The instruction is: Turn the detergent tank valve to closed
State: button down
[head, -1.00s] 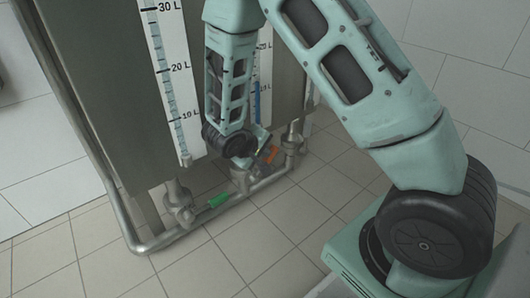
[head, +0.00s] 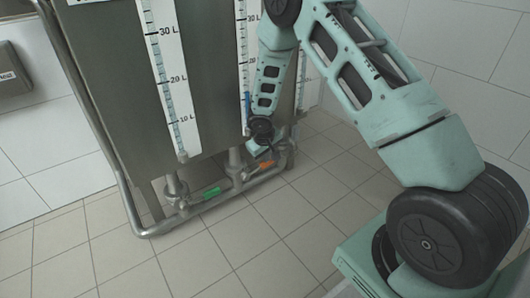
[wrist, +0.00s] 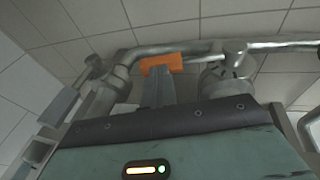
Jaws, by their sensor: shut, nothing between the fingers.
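Two valve handles sit low on the pipework under the steel tank. A green handle (head: 211,193) is on the left valve, lying roughly along the pipe. An orange handle (head: 265,164) is on the valve to its right; it also shows in the wrist view (wrist: 161,64), crosswise just beyond my fingertips. No label shows which valve is the detergent one. My gripper (wrist: 158,82) is shut and empty, its tips at or very close to the orange handle; I cannot tell whether they touch. In the head view my wrist partly hides this spot.
The steel tank (head: 110,95) carries level scales (head: 170,85) on its front. A bent metal pipe (head: 130,205) runs around its left side and along the bottom. The tiled floor (head: 200,265) in front is clear. A grey wall box (head: 14,75) hangs at far left.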

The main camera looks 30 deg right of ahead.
jog(key=shift+d+f, duration=0.6)
jog(key=shift+f, duration=0.35)
jog(key=d+p+v, duration=0.3)
jog(key=p+v, duration=0.6)
jog(key=v, duration=0.5)
jog(key=shift+r, duration=0.4)
jog(key=shift+w, duration=0.15)
dwell(0.9)
